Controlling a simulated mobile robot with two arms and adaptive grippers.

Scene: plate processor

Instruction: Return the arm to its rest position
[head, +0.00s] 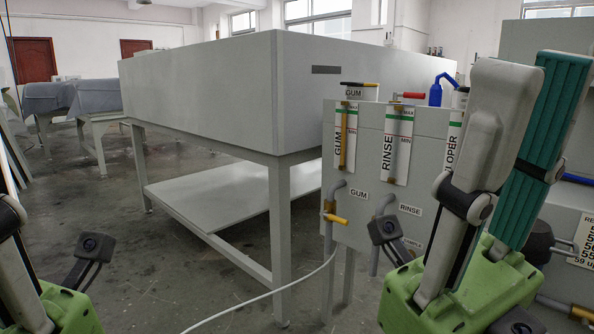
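My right gripper (533,95) stands in the right foreground with its fingers pointing up. The near grey finger partly covers the far finger, whose long teal pad shows behind it, and the two look apart. No object shows between them. Its green body is at the bottom right, in front of the grey bottle panel (366,170). My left gripper (62,308) is cut off by the lower left edge. Only its green body and part of a grey finger show, and its fingertips are out of view.
A large grey plate processor table (200,85) with a lower shelf (228,188) fills the middle. The panel bears GUM (346,140), RINSE (397,145) and developer tubes, a yellow-handled valve (336,218) and hoses. A white hose (255,299) crosses the floor. Floor is clear at left centre.

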